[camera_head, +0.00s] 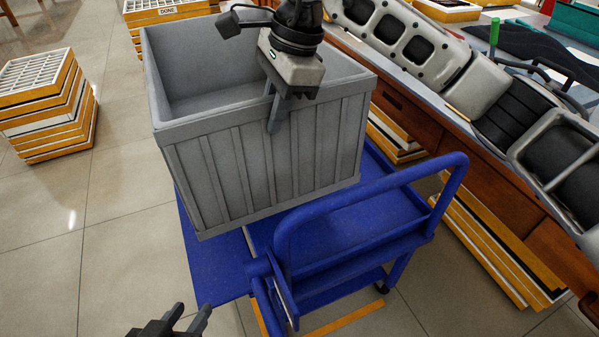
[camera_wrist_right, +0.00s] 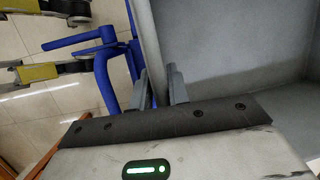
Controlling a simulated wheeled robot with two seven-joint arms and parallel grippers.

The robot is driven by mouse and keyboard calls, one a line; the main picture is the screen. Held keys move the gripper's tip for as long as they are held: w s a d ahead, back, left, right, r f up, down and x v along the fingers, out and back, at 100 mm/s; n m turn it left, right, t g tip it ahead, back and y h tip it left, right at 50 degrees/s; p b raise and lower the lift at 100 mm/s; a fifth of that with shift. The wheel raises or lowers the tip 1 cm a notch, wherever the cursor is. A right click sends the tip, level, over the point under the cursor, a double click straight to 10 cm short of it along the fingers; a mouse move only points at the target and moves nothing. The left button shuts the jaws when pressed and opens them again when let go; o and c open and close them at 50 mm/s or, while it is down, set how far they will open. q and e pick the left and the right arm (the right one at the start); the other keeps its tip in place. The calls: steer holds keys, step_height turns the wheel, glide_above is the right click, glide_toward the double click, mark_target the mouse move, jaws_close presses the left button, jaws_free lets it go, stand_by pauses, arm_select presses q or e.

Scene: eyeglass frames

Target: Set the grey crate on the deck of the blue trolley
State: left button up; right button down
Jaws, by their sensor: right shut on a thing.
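The grey crate (camera_head: 262,170) is a large, open-topped box with ribbed walls, and it looks empty. It is over the blue trolley (camera_head: 215,268), whose deck shows past the crate's lower left side. I cannot tell whether the crate's bottom touches the deck. My right gripper (camera_head: 277,112) is shut on the crate's near wall at the rim, one finger outside. In the right wrist view the crate's wall (camera_wrist_right: 148,40) runs between the two fingers (camera_wrist_right: 160,88). My left gripper (camera_head: 190,322) is open and empty at the bottom edge, left of the trolley.
The trolley's blue handle (camera_head: 370,185) rises at the near right of the crate. A workbench (camera_head: 440,125) with grey moulded parts runs along the right. Stacked yellow-edged trays (camera_head: 48,105) stand at the left, with more at the back.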

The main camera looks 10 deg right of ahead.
steer(key=shift+w+a, duration=0.2)
steer(key=d+p, duration=0.1)
steer(key=d, duration=0.1)
steer(key=w+d+p, duration=0.1)
steer(key=d, duration=0.1)
steer(key=w+d+f+p, duration=0.1)
steer(key=d+p, duration=0.1)
steer(key=shift+w+d, duration=0.1)
steer(key=shift+d, duration=0.3)
steer(key=p, duration=0.2)
glide_above(342, 150)
steer(key=w, duration=0.1)
steer(key=shift+x, duration=0.85)
steer(key=shift+d+f, duration=0.35)
steer(key=shift+d, duration=0.05)
steer(key=shift+t, duration=0.3)
step_height(342, 150, down, 10)
steer(key=shift+r, duration=0.15)
steer(key=c, duration=1.3)
jaws_free()
steer(key=shift+s+d+f, duration=0.1)
steer(key=shift+s+f, duration=0.15)
steer(key=shift+f, duration=0.05)
steer(key=shift+c, duration=0.2)
